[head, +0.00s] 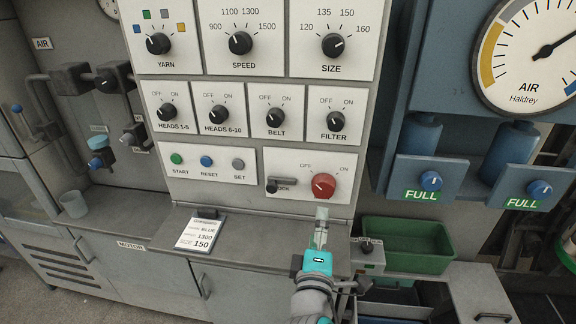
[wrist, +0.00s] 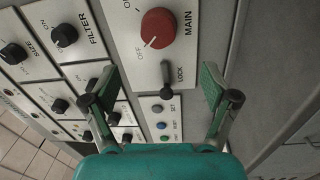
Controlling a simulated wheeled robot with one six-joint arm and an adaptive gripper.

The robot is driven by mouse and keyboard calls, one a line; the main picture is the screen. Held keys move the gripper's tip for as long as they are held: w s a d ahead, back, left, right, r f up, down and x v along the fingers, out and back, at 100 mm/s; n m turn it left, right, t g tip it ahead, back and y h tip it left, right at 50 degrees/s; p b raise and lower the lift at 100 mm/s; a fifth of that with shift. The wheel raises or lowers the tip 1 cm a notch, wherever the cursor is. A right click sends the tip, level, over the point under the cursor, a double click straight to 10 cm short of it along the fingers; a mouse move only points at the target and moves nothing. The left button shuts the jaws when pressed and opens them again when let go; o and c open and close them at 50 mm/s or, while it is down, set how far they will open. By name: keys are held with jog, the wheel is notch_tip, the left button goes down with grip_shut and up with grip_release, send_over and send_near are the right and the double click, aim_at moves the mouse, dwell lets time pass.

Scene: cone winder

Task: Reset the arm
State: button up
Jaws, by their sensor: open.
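My gripper (head: 321,226) is in front of the lower part of the control panel, below the red MAIN knob (head: 323,185). In the wrist view my gripper (wrist: 160,88) has its two green-padded fingers spread wide, with nothing between them. The MAIN knob (wrist: 158,28) also shows there, beyond the fingers, with its white mark toward OFF. The dark LOCK lever (head: 285,187) is left of that knob; it also shows between the fingers in the wrist view (wrist: 168,88). I see no contact with the panel.
The START, RESET and SET buttons (head: 206,161) are left of the lock. An order card (head: 200,233) lies on the ledge. A green bin (head: 440,262) stands to the right, below blue FULL units (head: 431,174). A cup (head: 73,204) stands far left.

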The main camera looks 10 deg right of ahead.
jog(key=s+d+f+m+g+y, duration=0.25)
jog(key=s+f+y, duration=0.35)
jog(key=s+f, duration=1.2)
jog(key=s+d+r+m, duration=0.1)
jog(key=s+m, duration=0.9)
jog(key=s, duration=1.4)
jog(key=shift+s+d+m, duration=0.15)
jog(key=shift+d+m, duration=0.2)
jog(key=shift+r+g, duration=0.1)
jog(key=shift+g, duration=0.15)
